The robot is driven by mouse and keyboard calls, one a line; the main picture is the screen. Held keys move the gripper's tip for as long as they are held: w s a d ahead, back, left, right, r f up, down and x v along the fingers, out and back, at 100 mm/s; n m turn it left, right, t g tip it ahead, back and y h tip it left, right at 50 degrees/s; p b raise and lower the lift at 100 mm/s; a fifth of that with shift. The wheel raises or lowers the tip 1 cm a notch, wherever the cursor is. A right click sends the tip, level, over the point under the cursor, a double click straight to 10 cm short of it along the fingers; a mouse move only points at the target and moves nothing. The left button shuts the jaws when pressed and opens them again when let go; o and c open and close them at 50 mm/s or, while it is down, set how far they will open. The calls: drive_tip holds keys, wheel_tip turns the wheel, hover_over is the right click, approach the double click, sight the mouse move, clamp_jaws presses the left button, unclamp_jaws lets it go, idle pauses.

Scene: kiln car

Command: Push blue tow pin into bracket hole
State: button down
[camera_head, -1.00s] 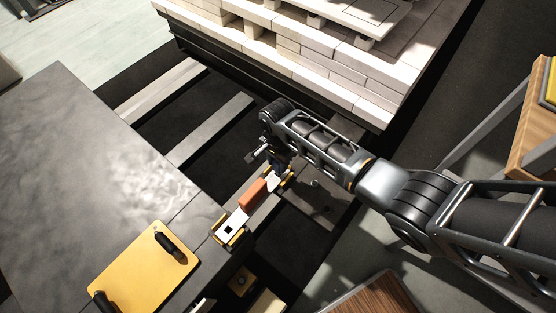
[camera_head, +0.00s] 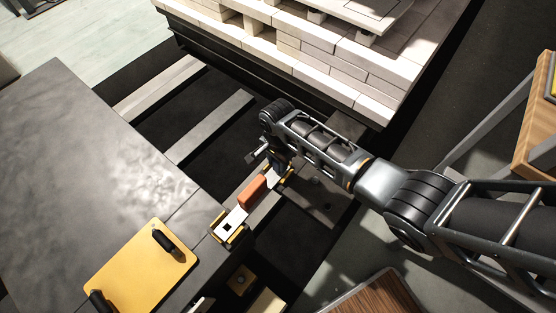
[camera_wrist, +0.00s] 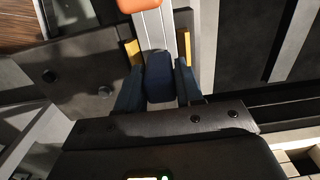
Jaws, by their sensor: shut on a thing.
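My gripper (camera_wrist: 160,88) points down at the far end of a pale bar and is shut on a dark blue piece (camera_wrist: 160,72), which I take for the tow pin. The piece sits between the two dark fingers. In the head view my gripper (camera_head: 278,170) hides most of it. The pale bar (camera_head: 233,220) carries an orange block (camera_head: 252,190) and runs between yellow-edged bracket ends. The near bracket (camera_head: 231,234) has a dark square opening by it. The bracket hole under my gripper is hidden, so I cannot tell how deep the pin is.
A kiln car stacked with pale bricks (camera_head: 340,70) stands behind my arm. A dark steel table (camera_head: 90,180) with a yellow plate with black handles (camera_head: 142,268) is at left. Dark gaps lie between the rails (camera_head: 210,128). A wooden surface (camera_head: 372,296) is at the lower edge.

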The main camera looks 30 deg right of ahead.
idle(0.4)
drive_tip(key=c, duration=0.6)
unclamp_jaws()
drive_tip(key=shift+c, duration=0.2)
drive_tip(key=shift+o, duration=0.8)
drive_tip(key=shift+r, duration=0.2)
drive_tip(key=shift+r+p, duration=0.35)
drive_tip(key=shift+p, duration=0.2)
drive_tip(key=shift+r+p, duration=1.7)
drive_tip(key=shift+p, duration=0.05)
wheel_tip(320, 180, up, 8)
drive_tip(key=p, duration=0.1)
drive_tip(key=shift+f, duration=0.1)
